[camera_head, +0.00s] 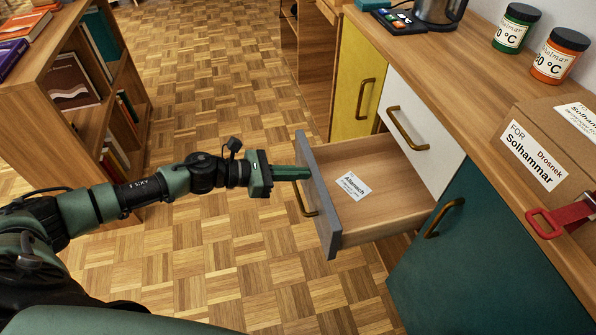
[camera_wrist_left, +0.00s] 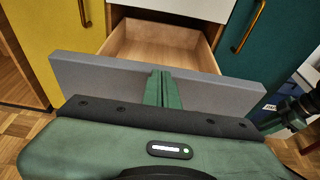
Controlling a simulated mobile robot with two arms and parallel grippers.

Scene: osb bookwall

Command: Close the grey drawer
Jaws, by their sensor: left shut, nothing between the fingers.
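The grey drawer (camera_head: 317,198) stands pulled out from the cabinet, below a white drawer front. Its wooden inside holds a white label card reading "Alanisch" (camera_head: 353,186). A brass handle (camera_head: 305,196) is on its outer face. My left gripper (camera_head: 309,173) is shut and empty, with its green fingertips at the outer face of the grey front, above the handle. In the left wrist view, the fingers (camera_wrist_left: 160,80) reach the top edge of the grey front (camera_wrist_left: 215,90), near its middle; whether they touch is hard to tell.
The white drawer (camera_head: 420,130), yellow door (camera_head: 358,85) and teal door (camera_head: 475,255) surround the opening. The counter above holds jars (camera_head: 516,28), a kettle and a cardboard box (camera_head: 550,150). A bookshelf (camera_head: 60,95) stands at left. The parquet floor between is clear.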

